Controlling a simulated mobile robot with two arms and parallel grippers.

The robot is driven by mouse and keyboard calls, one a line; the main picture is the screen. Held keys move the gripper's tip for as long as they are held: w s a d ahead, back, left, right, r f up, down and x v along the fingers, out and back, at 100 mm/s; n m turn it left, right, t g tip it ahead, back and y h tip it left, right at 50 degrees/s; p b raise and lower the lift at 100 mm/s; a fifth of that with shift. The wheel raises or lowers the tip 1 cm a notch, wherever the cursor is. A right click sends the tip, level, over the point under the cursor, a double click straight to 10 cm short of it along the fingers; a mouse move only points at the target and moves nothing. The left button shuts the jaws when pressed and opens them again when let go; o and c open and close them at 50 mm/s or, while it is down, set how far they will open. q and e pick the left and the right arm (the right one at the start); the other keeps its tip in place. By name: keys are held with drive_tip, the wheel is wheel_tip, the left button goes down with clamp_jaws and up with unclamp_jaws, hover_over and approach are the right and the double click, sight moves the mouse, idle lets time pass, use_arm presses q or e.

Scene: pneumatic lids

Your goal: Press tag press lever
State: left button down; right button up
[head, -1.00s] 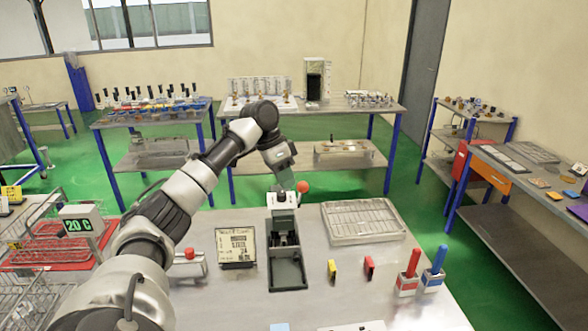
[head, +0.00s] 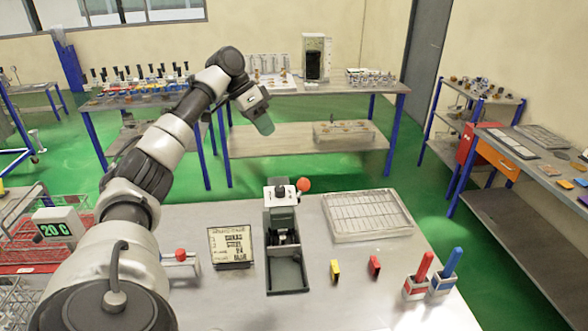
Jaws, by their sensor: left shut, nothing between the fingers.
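The tag press (head: 286,268) stands on the grey table, a dark grey-green device with a long open tray at its front. Its lever ends in a red ball knob (head: 304,185) at the upper right of the press head. My left gripper (head: 264,124) is shut and empty. It hangs in the air above and to the left of the knob in the head view, clear of the lever. My right gripper is not in view.
A framed sign (head: 231,246) and a red-knobbed device (head: 181,256) stand left of the press. A wire-grid tray (head: 368,214) is to its right. Yellow (head: 335,270) and red (head: 375,265) tags and two upright red and blue handled tools stand nearer.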

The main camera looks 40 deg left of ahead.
use_arm(q)
drive_tip(key=s+d+p+x, duration=0.1)
drive_tip(key=p+x, duration=0.4)
drive_tip(key=x, duration=0.7)
drive_tip(key=shift+d, duration=0.45)
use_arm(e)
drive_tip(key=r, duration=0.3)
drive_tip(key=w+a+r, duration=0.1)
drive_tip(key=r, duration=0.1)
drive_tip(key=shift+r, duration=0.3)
use_arm(q)
drive_tip(key=shift+a, duration=0.1)
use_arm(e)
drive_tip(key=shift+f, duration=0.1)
